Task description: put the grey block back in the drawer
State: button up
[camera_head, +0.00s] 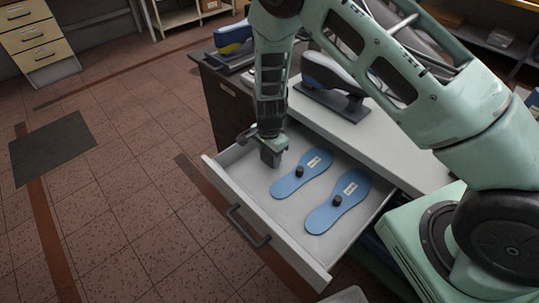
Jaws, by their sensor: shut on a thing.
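The drawer (219,177) is pulled open from the light grey cabinet, with its dark handle (247,228) at the front. My gripper (270,144) points down over the drawer's back left part, near its left wall. It is shut on a small dark grey block (271,158). The block is inside the drawer's outline in the picture; I cannot tell whether it touches the drawer floor. Two blue insole shapes, the left one (288,187) and the right one (322,219), lie in the drawer to the right of the block, each with a dark knob and a white label.
The cabinet top (380,137) is above the drawer. A blue-and-grey shoe last on a dark stand (337,100) stands on it, close behind my gripper. Another last (233,36) stands farther back. Open tiled floor lies to the left.

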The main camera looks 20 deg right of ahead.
aim_at(269, 154)
jog(key=o, duration=1)
jog(key=shift+f, duration=0.1)
notch_tip(269, 154, up, 12)
jog(key=b, duration=0.1)
jog(key=s+a+r+n+y, duration=0.1)
jog(key=s+a+r+n, duration=0.4)
jog(key=s+r, duration=0.15)
jog(key=s+r+n, duration=0.5)
jog(key=s+n, duration=0.3)
jog(key=s, duration=0.3)
jog(key=s+a+r+n, duration=0.1)
jog(key=s+r+n, duration=0.4)
jog(key=s+n, duration=0.3)
jog(key=s, duration=0.3)
jog(key=shift+s+r, duration=0.35)
jog(key=shift+r, duration=0.05)
jog(key=shift+a, duration=0.1)
